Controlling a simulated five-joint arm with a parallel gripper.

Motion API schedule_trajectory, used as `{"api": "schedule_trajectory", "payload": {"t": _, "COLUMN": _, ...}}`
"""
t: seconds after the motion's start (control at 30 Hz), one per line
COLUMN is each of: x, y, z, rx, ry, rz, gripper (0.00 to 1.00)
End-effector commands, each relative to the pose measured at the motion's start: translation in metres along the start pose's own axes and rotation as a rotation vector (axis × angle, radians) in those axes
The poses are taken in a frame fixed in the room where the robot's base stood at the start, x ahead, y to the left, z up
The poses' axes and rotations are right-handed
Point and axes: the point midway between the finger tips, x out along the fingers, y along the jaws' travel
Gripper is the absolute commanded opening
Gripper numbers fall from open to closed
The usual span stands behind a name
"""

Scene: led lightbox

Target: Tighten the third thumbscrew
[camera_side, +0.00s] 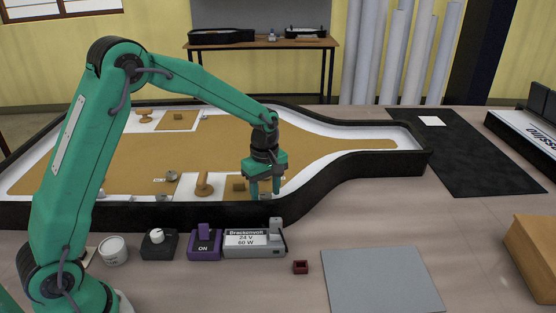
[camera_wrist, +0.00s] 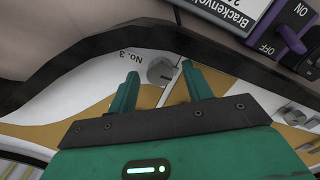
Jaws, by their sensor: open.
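The third thumbscrew (camera_wrist: 161,70) is a grey round knob on the white panel beside the printed label "No. 3" (camera_wrist: 131,56) in the wrist view. My gripper (camera_wrist: 160,72) is open, with one finger on each side of the knob in that view. I cannot tell whether the fingers touch it. In the side view my gripper (camera_side: 264,191) points down inside the front edge of the bottle-shaped lightbox (camera_side: 350,183). The third thumbscrew is not clearly visible there. Another grey thumbscrew (camera_side: 172,176) stands farther left.
A small dark red box (camera_side: 300,267) and a grey mat (camera_side: 382,282) lie to the right. The lightbox's raised black rim surrounds the panel.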

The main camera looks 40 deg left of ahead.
Motion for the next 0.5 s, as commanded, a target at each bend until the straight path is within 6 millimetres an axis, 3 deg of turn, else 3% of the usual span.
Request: {"api": "schedule_trajectory", "payload": {"t": 0.5, "x": -0.076, "y": 0.001, "z": 0.0, "rx": 0.008, "ry": 0.001, "rz": 0.004, "gripper": 0.5}}
